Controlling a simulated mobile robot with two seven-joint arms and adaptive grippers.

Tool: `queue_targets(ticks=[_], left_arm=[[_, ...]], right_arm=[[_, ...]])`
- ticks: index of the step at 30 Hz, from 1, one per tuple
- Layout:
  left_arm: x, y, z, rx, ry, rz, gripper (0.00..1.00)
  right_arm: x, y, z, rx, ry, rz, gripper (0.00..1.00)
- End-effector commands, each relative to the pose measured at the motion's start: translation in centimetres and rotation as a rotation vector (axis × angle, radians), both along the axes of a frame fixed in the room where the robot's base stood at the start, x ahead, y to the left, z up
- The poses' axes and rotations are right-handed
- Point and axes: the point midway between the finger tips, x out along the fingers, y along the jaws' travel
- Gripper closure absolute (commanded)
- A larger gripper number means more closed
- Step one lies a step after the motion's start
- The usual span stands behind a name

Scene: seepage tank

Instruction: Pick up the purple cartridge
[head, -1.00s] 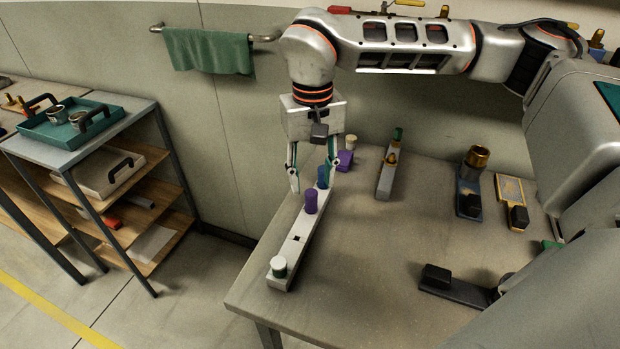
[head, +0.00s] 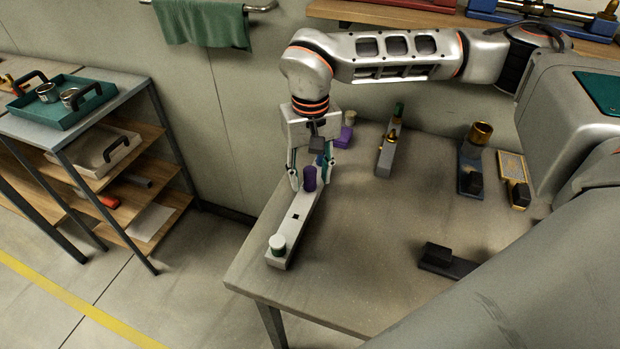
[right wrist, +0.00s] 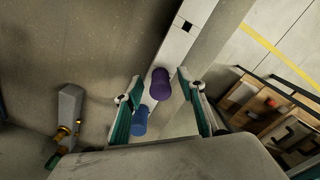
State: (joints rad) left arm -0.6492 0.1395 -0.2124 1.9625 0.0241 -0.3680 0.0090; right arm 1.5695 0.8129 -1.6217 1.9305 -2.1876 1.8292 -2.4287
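The purple cartridge (head: 310,178) stands upright on a long pale rack (head: 287,232) on the table. In the right wrist view the purple cartridge (right wrist: 160,84) shows between my spread fingers, near their tips. My right gripper (head: 309,184) is open and points down over the rack, one finger on each side of it; whether a finger touches the cartridge I cannot tell. A blue cartridge (right wrist: 139,120) stands behind the purple one, closer to my palm, and is mostly hidden by the gripper in the head view. My left gripper is not in view.
A white-and-green capped cartridge (head: 277,245) stands at the rack's near end, beyond an empty square hole. A purple block with a tan top (head: 346,131) and a grey fixture (head: 388,150) stand behind. A dark fixture (head: 444,261) lies at right. The middle table is clear.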

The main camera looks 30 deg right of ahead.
Motion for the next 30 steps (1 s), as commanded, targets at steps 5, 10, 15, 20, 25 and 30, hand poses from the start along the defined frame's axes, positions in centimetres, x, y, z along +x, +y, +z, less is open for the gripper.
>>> queue_targets(ticks=[5, 10, 15, 20, 25, 30], left_arm=[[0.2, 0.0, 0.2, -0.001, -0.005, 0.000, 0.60], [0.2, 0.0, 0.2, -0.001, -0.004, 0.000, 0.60], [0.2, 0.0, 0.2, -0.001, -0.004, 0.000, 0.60], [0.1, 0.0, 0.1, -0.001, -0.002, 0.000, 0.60], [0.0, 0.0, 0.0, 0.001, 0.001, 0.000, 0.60], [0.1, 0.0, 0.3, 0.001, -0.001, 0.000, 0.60]], right_arm=[[0.0, 0.0, 0.0, 0.000, -0.001, 0.000, 0.68], [0.0, 0.0, 0.1, 0.000, -0.001, 0.000, 1.00], [0.0, 0.0, 0.1, 0.000, -0.001, 0.000, 1.00], [0.0, 0.0, 0.2, 0.000, -0.001, 0.000, 1.00], [0.1, 0.0, 1.3, 0.000, -0.003, 0.000, 1.00], [0.2, 0.0, 4.1, 0.000, -0.007, -0.001, 1.00]])
